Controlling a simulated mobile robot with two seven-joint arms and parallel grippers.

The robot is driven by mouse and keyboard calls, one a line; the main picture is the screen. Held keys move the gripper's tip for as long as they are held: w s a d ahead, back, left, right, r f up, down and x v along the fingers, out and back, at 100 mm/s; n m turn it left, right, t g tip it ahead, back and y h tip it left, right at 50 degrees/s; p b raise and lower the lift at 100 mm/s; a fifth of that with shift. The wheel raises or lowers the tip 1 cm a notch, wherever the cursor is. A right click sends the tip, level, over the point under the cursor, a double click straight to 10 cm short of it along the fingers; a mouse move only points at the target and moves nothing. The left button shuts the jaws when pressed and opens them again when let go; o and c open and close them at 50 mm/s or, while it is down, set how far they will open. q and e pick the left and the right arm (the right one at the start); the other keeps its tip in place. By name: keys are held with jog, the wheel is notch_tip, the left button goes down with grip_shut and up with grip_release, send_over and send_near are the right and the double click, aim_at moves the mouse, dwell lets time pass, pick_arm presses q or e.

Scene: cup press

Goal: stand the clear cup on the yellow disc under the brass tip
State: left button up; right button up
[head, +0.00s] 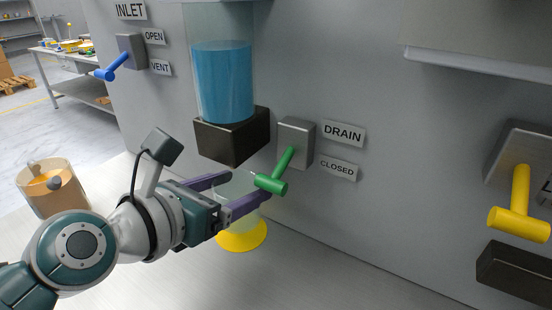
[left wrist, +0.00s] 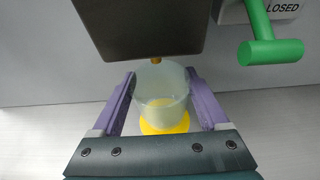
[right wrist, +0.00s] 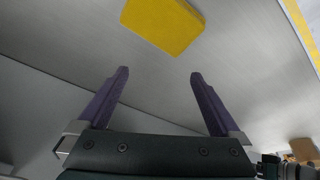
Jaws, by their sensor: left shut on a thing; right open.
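The clear cup (head: 236,186) is between the purple fingers of my left gripper (head: 246,187), which is shut on it. In the left wrist view the cup (left wrist: 161,95) looks upright, with the yellow disc (left wrist: 165,128) showing below and around its lower part. The disc (head: 242,239) lies on the grey surface. I cannot tell whether the cup's base touches it. The brass tip (left wrist: 155,59) sticks out under the dark block (left wrist: 137,30), close to the cup's far rim. My right gripper (right wrist: 158,72) is open and empty.
A green handle (head: 274,179) marked DRAIN, CLOSED juts out just right of my left gripper. A tank of blue liquid (head: 222,85) stands above the dark block.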

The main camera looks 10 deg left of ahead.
pick_arm(q)
jog(key=shift+f+b, duration=0.65)
jog(key=shift+f, duration=0.8)
pick_arm(e)
jog(key=shift+f, duration=1)
pick_arm(q)
jog(key=o, duration=1.2)
jog(key=shift+r, duration=0.1)
pick_arm(e)
jog(key=shift+r, duration=0.1)
